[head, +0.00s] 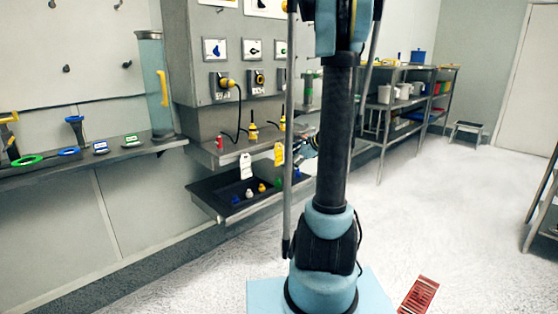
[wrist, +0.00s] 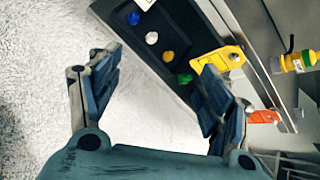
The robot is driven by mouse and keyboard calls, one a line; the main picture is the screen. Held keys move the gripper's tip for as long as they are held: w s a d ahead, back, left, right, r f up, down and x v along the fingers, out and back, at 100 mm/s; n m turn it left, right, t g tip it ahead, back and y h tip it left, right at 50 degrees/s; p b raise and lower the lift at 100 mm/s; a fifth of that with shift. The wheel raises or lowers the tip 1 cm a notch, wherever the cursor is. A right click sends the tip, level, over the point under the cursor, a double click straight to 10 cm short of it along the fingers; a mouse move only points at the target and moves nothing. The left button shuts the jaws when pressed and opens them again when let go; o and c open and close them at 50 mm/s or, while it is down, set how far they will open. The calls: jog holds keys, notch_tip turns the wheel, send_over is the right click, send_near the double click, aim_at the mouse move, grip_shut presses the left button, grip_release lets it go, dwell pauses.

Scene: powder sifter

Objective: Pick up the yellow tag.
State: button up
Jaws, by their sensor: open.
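The yellow tag (head: 279,154) hangs at the front edge of the small shelf in the head view, just left of my arm. In the wrist view the yellow tag (wrist: 217,62) lies up and right of centre, close to the tip of my right-hand finger. My gripper (wrist: 160,62) is open, its two fingers wide apart with nothing between them. The tag is not between the fingers; whether the right-hand finger touches it I cannot tell.
A white tag (head: 246,166) hangs left of the yellow one. A black tray (head: 215,196) below holds several coloured knobs, including a green one (wrist: 185,79) near the right-hand finger. An orange tag (wrist: 263,117) and a yellow bottle-like item (wrist: 297,61) are farther right. Open floor lies left in the wrist view.

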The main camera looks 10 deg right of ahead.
jog(key=w+d+f+m+t, duration=0.3)
jog(key=w+d+m, duration=0.4)
jog(key=w, duration=0.2)
send_near(279, 160)
jog(key=shift+y, duration=0.4)
jog(key=x, duration=0.4)
jog(key=shift+w+d+f, duration=0.15)
jog(key=shift+w+f, duration=0.05)
jog(key=shift+w, duration=0.35)
jog(key=shift+x, duration=2.8)
jog(key=shift+s+f, duration=0.1)
jog(key=shift+f, duration=0.05)
jog(key=c, duration=1)
